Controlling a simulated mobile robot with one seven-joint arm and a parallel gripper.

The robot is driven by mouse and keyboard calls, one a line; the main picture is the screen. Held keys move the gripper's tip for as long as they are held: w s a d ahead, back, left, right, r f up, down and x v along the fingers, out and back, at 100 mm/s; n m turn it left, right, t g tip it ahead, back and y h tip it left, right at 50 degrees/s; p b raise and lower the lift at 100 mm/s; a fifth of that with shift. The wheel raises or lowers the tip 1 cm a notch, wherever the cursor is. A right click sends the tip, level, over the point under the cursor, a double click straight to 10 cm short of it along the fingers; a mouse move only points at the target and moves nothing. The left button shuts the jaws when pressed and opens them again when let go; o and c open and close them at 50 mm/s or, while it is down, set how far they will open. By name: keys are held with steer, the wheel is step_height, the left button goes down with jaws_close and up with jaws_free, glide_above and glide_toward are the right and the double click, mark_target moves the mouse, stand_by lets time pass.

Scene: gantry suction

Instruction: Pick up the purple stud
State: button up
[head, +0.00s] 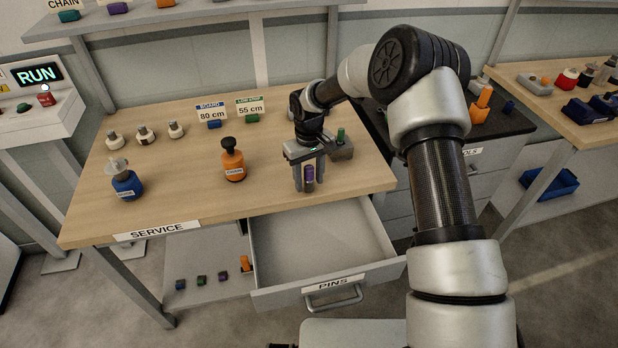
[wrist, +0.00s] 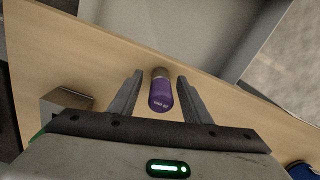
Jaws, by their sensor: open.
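The purple stud (head: 309,174) stands upright on the wooden service table (head: 190,198), near its front edge above the open drawer. It has a purple upper part and a greyish lower part. My gripper (head: 309,184) points down over it with its fingers open. In the wrist view the purple stud (wrist: 161,92) is between the two open fingers of my gripper (wrist: 156,88), with a gap visible on each side. Whether a finger touches it lower down I cannot tell.
A grey block with a green stud (head: 341,138) stands just right of my gripper. An orange bottle (head: 232,162) and a blue bottle (head: 126,184) stand to the left. The open pins drawer (head: 320,245) looks empty. The table between the bottles is clear.

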steer(key=shift+f, duration=0.3)
jaws_close()
steer(key=shift+r, duration=0.15)
